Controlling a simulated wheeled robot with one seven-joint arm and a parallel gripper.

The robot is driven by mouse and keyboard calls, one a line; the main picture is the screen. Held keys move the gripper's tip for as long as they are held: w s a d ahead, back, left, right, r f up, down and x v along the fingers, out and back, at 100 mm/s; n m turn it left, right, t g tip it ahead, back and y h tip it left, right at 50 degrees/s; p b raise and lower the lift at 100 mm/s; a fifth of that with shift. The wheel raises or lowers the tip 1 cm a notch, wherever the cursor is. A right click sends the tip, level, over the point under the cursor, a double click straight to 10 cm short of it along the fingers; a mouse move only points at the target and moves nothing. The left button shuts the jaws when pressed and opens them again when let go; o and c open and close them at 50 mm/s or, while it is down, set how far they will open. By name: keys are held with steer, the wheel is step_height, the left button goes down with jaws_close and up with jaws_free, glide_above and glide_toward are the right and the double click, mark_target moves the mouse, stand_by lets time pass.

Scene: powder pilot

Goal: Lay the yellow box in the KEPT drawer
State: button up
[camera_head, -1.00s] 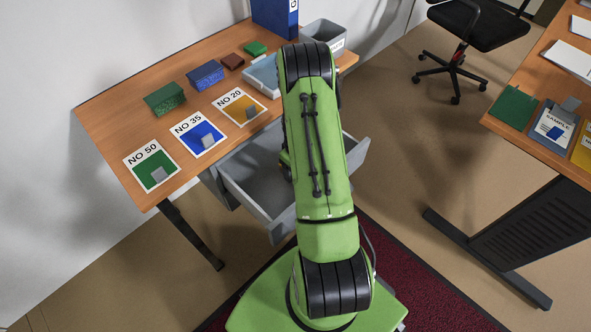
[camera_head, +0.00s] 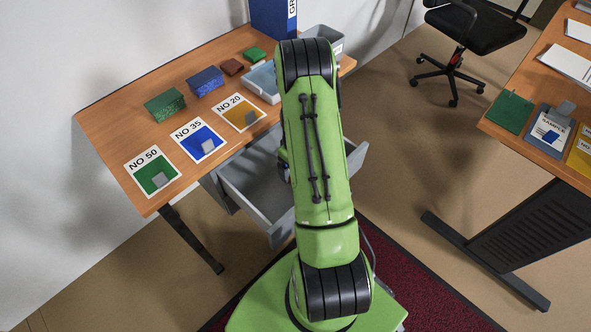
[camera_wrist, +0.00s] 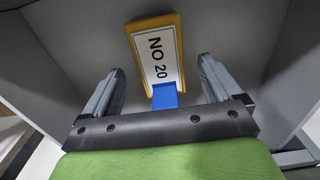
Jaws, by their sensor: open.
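The yellow box (camera_wrist: 161,58) lies on the grey floor of a drawer in the wrist view. Its white label reads NO 20, and a blue tab (camera_wrist: 165,96) shows at its near end. My gripper (camera_wrist: 160,76) is open, with one finger on each side of the tab and gaps between. The drawer (camera_wrist: 75,35) has grey walls around the box. In the head view the same grey drawer (camera_head: 247,178) is pulled out under the table, partly hidden by my arm. My arm hides the box there, and no KEPT lettering is readable.
The wooden table (camera_head: 105,120) holds a green box (camera_head: 165,105), a blue box (camera_head: 206,81), small boxes, a pale tray (camera_head: 261,83) and NO 50, NO 35 and NO 20 cards. A second desk (camera_head: 545,85) and a chair (camera_head: 475,35) stand right. Drawer walls flank my gripper.

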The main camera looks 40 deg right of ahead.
steer(key=w+a+r+t+p, duration=0.1)
steer(key=a+r, duration=0.2)
steer(key=r, duration=0.7)
steer(key=a+r+p, duration=0.1)
steer(key=a+r, duration=0.3)
steer(key=r, duration=0.6)
steer(key=s+a+r+t, duration=0.2)
steer(key=s+a+r, duration=0.1)
steer(key=a+r, duration=0.5)
steer(key=s+a+r+t, duration=0.1)
steer(key=s+a+r, duration=0.2)
steer(key=s, duration=0.4)
steer(key=s+a+r+t, duration=0.1)
steer(key=s+a+r, duration=0.3)
steer(key=s+a, duration=0.1)
steer(key=shift+s+t, duration=0.3)
steer(key=shift+s, duration=0.6)
steer(key=shift+r, duration=0.15)
